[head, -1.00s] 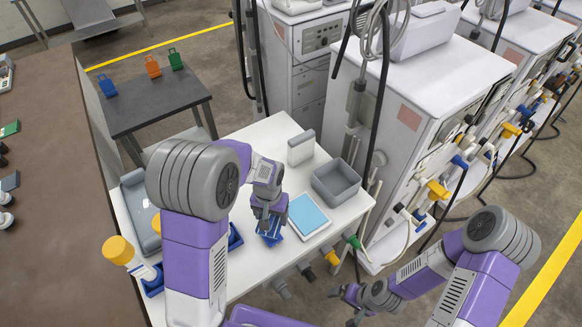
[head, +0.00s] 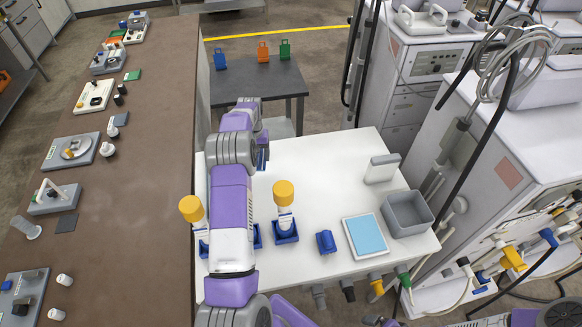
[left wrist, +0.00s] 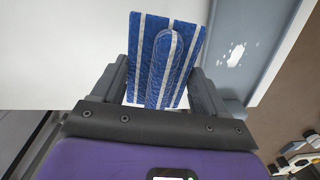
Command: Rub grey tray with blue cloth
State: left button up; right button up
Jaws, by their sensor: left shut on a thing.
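My left gripper (left wrist: 160,85) is shut on a blue cloth (left wrist: 188,60) with white stripes, which sticks out beyond the fingers in the left wrist view. The grey tray (left wrist: 264,70) lies just right of the cloth there, with a white smear on its surface. I cannot tell whether cloth and tray touch. In the head view my left arm reaches over the white table's left part and hides the tray. A bit of the cloth (head: 262,158) shows by the gripper. My right gripper (head: 380,321) is barely visible at the bottom edge, its fingers unclear.
On the white table (head: 310,165) stand yellow-capped bottles (head: 284,195) in blue holders, a small blue holder (head: 326,242), a light-blue pad (head: 367,235), a grey bin (head: 408,212) and a grey-white box (head: 382,169). A brown counter (head: 140,200) runs along the left. The table's middle is clear.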

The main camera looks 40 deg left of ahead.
pick_arm(q)
jog(key=s+a+n, duration=0.3)
jog(key=s+a, duration=0.5)
jog(key=a, duration=0.4)
jog(key=shift+f+b, duration=1.65)
jog(key=shift+f, duration=1.15)
jog(key=shift+f+b, duration=0.7)
jog(key=shift+f, duration=0.3)
